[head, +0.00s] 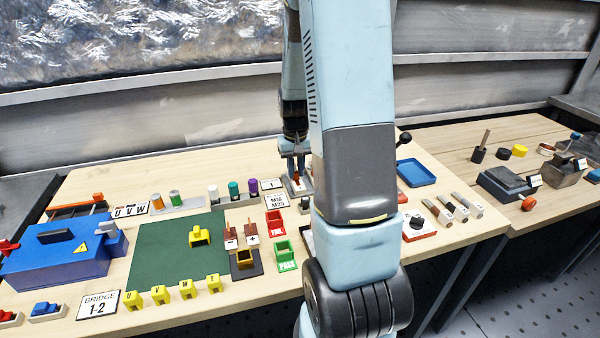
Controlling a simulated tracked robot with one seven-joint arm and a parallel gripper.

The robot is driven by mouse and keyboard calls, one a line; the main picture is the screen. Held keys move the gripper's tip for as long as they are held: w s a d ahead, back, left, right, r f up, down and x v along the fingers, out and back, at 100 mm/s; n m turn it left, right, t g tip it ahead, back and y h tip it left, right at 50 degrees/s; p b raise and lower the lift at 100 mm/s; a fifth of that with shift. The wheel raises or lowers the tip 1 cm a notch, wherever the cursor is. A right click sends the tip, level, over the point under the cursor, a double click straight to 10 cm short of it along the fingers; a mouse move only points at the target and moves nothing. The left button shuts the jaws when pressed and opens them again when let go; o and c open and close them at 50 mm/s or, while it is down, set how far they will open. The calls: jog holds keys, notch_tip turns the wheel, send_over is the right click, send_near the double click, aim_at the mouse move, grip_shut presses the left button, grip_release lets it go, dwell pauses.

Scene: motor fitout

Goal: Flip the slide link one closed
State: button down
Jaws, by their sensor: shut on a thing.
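My gripper (295,172) points down at the back middle of the wooden bench. It is shut on a small orange-red part (296,178) of a pale block next to a plate marked "1" (271,184). This looks like slide link one. The fingers and my arm hide most of it, so I cannot tell how far the link is slid or whether it is open or closed.
A green mat (165,250) with a yellow part (199,236) lies left of centre. A blue box (55,258) stands at the left. Red (275,222) and green (285,254) bins stand in front of the gripper. My arm blocks the bench's middle right. A blue tray (415,173) lies beyond.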

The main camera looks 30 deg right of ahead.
jog(key=shift+w+d+r, duration=0.1)
jog(key=shift+w, duration=0.1)
jog(key=c, duration=1.3)
grip_release()
jog(key=o, duration=0.3)
notch_tip(320, 180, up, 14)
jog(key=shift+f, duration=0.2)
